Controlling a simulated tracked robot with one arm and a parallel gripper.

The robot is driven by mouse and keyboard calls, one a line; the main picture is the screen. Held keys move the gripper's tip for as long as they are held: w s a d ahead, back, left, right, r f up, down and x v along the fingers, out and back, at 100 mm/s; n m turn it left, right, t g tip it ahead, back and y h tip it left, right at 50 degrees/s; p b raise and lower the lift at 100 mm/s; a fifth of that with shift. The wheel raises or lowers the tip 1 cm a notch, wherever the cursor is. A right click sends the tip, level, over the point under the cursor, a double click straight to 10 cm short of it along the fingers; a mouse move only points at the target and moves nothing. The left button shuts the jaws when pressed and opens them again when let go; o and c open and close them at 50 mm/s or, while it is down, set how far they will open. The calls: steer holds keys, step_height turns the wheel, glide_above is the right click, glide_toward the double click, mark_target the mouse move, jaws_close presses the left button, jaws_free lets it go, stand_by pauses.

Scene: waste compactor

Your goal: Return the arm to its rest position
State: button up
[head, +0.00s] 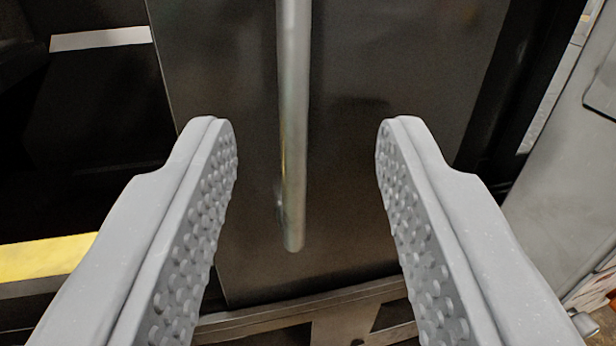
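My gripper (306,135) is open, with its two grey studded fingers wide apart and nothing between them. Beyond the fingers, between them in the picture, a round metal bar handle (294,120) runs down from the top edge and ends a little below the fingertips. The handle stands in front of a dark metal door panel (400,90). The fingers do not appear to touch the handle. The rest of my arm is not in view.
A grey panel (570,170) stands at the right. A dark opening lies at the left, with a yellow strip (45,258) low down and a white strip (100,38) higher up. A metal ledge (300,308) runs below the door panel.

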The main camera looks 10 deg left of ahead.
steer(key=w+a+r+m+h+b, duration=0.1)
steer(key=w+a+r+m+b, duration=0.2)
steer(key=a+r, duration=0.35)
steer(key=w+a+r+m+h+b, duration=0.2)
steer(key=w+a+r, duration=0.3)
steer(key=a, duration=0.3)
steer(key=s+a+r+g+b, duration=0.1)
steer(key=s+a, duration=0.2)
steer(key=a, duration=0.4)
steer(key=s+a+g+b, duration=0.1)
steer(key=s+a, duration=0.1)
steer(key=a, duration=0.5)
steer(key=s+a+f+h+b, duration=0.1)
steer(key=s+a+f+b, duration=0.1)
steer(key=s+a, duration=0.6)
steer(key=s+a+f+n+h+b, duration=0.1)
steer(key=s+a+f+b, duration=0.2)
steer(key=s, duration=1.1)
steer(key=a+f, duration=0.2)
steer(key=a, duration=0.2)
steer(key=shift+s+a+f+n, duration=0.2)
steer(key=shift+a+n, duration=0.1)
steer(key=shift+a, duration=0.1)
